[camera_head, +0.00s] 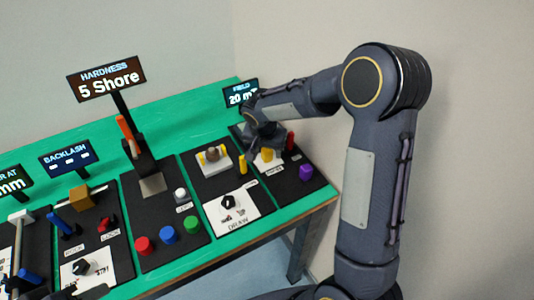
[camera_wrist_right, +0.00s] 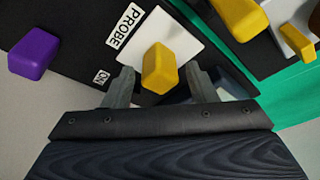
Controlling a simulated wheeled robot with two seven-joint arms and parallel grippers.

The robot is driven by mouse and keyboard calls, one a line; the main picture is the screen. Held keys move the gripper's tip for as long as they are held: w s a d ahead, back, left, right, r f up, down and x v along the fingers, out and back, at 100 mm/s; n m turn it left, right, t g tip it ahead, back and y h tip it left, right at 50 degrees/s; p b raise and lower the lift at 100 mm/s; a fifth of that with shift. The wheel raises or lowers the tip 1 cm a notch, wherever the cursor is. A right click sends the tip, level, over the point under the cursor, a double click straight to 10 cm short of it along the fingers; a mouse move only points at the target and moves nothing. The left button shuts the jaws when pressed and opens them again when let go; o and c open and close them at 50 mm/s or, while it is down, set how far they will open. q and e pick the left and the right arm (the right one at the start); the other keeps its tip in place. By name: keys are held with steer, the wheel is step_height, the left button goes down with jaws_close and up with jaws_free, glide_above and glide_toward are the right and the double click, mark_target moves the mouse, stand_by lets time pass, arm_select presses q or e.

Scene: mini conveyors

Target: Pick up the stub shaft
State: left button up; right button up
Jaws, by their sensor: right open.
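I cannot tell for sure which part is the stub shaft; nothing in view is labelled so. My right gripper (camera_wrist_right: 160,88) is open and empty, with its two grey fingers apart. A yellow block (camera_wrist_right: 158,68) on a white plate (camera_wrist_right: 176,36) shows between the fingers in the right wrist view; I cannot tell the height gap. In the head view this yellow block (camera_head: 267,155) is in front of my right gripper (camera_head: 262,140), whose fingers are mostly hidden by the wrist.
The green bench (camera_head: 190,110) carries several black panels. A purple block (camera_head: 306,171) and a red post (camera_head: 290,140) stand near the right gripper. Left of it are a white fixture with a round brown part (camera_head: 213,154) and a yellow post (camera_head: 242,166). The "FIELD" sign (camera_head: 241,92) stands behind.

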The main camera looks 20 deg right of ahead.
jaws_close()
steer(key=shift+r, duration=0.1)
